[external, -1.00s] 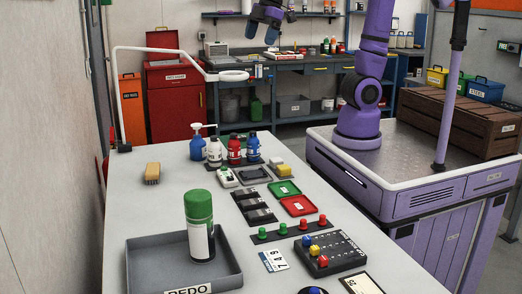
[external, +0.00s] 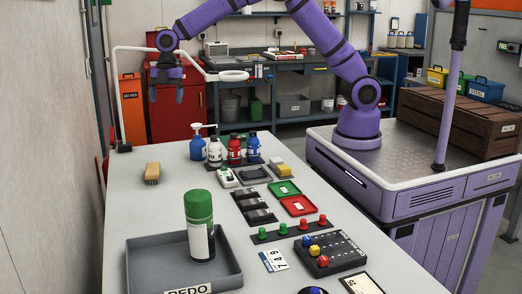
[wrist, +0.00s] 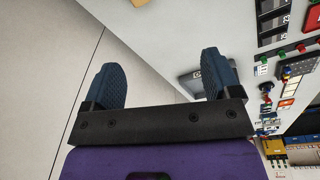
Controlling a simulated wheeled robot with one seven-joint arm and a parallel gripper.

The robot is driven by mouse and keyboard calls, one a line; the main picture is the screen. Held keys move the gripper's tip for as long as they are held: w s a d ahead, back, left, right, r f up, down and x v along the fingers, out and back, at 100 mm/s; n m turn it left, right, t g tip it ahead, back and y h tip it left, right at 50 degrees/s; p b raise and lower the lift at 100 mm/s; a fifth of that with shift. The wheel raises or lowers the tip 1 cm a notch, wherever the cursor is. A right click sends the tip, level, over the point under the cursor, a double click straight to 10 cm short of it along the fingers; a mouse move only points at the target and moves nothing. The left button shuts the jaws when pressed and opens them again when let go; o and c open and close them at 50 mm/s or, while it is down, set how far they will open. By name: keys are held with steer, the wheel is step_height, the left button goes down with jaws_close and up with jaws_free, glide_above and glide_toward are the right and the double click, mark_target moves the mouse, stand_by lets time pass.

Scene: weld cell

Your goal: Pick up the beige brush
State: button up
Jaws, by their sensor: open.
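A small tan piece at the top edge of the wrist view (wrist: 140,2) looks like the brush, mostly cut off. My gripper (external: 166,92) hangs in the air above the far left end of the table, higher in the picture than the brush. Its two blue fingers stand apart with nothing between them, also in the wrist view (wrist: 163,70).
A blue pump bottle (external: 197,148) and several small bottles stand right of the brush. A green-capped can (external: 200,228) stands in a grey tray (external: 140,262) nearer the camera. Table around the brush is clear.

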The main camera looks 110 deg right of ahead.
mark_target(152, 167)
steer(key=w+d+f+n, duration=0.1)
steer(key=w+f, duration=0.1)
steer(key=f, duration=0.5)
steer(key=w+d+f+n, duration=0.1)
steer(key=w+f, duration=0.1)
steer(key=f, duration=0.5)
steer(key=w+d+f+n+y, duration=0.1)
steer(key=w+d+f, duration=0.1)
steer(key=f, duration=0.5)
steer(key=shift+w+g, duration=0.35)
steer(key=shift+g, duration=0.05)
steer(key=shift+w+a+f, duration=0.1)
steer(key=shift+a+f, duration=0.1)
steer(key=shift+f, duration=0.65)
steer(key=shift+s+a+f, duration=0.1)
steer(key=shift+a+f, duration=0.1)
steer(key=shift+f, duration=0.7)
steer(key=shift+w+a+f, duration=0.1)
steer(key=shift+a+f, duration=0.1)
steer(key=shift+f, duration=0.65)
steer(key=shift+c, duration=0.2)
steer(key=c, duration=1)
